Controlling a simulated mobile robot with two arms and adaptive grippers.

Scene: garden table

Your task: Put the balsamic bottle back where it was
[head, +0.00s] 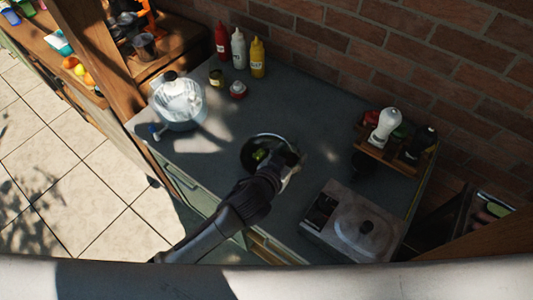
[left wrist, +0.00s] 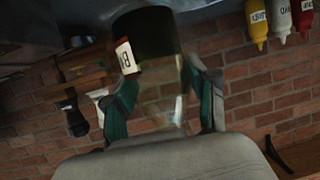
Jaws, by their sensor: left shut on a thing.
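My left gripper (head: 290,162) is over the right side of a dark bowl (head: 247,158) with green bits in it. In the left wrist view, its green-padded fingers (left wrist: 165,95) are shut on the balsamic bottle (left wrist: 152,38), glass with dark liquid at one end and a pale label. In the head view the gripper mostly hides the bottle. The wooden caddy (head: 372,152) stands by the brick wall to the right, holding a white mill (head: 385,125) and a dark one; it also shows in the left wrist view (left wrist: 85,63). My right gripper is out of view.
Red, white and yellow squeeze bottles (head: 238,48) stand at the back by the wall, near small jars (head: 216,78). A glass bowl (head: 178,102) is at the left. A grey appliance (head: 350,222) is at the front right. Bare counter lies between bowl and caddy.

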